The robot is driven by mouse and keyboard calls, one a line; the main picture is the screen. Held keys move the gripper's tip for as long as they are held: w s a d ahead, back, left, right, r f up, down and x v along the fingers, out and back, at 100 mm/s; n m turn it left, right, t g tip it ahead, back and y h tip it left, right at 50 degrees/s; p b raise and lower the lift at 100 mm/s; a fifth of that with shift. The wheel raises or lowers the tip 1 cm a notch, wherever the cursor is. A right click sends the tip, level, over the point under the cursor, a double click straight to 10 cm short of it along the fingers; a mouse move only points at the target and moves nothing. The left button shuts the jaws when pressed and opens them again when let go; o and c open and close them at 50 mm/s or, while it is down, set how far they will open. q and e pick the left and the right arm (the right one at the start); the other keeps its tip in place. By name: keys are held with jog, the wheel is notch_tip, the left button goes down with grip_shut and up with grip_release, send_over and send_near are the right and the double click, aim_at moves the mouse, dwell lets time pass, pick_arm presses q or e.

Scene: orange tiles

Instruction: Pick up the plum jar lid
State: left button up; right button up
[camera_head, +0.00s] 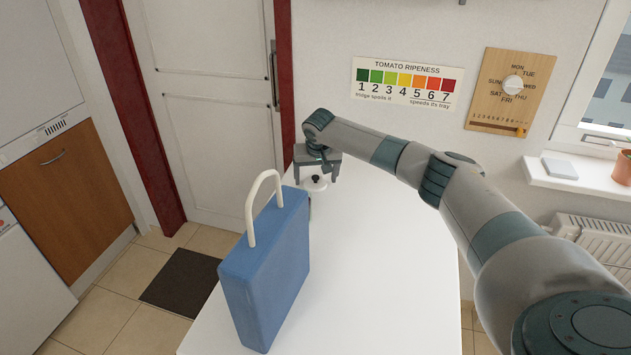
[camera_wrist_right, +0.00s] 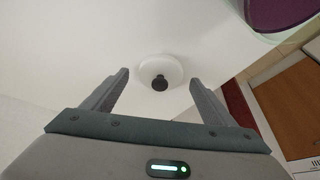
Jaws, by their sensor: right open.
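A white round lid with a dark knob (camera_head: 316,185) is at the far end of the white table, partly behind a blue bag-shaped object. In the right wrist view the lid (camera_wrist_right: 160,68) lies ahead of the fingers, between their tips in the picture. My right gripper (camera_head: 318,170) is open and empty, with its fingers pointing down close around the lid; it also shows in the right wrist view (camera_wrist_right: 160,78). I cannot tell whether the fingers touch the lid. What lies under the lid is mostly hidden. My left gripper is not in view.
A purple round thing with a clear rim (camera_wrist_right: 280,12) shows in the wrist view's upper right corner. The white table (camera_head: 385,275) is clear to the right.

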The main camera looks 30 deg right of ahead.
jog(key=shift+w+f, duration=0.1)
jog(key=shift+f, duration=0.15)
jog(key=c, duration=1.1)
jog(key=shift+r, duration=0.15)
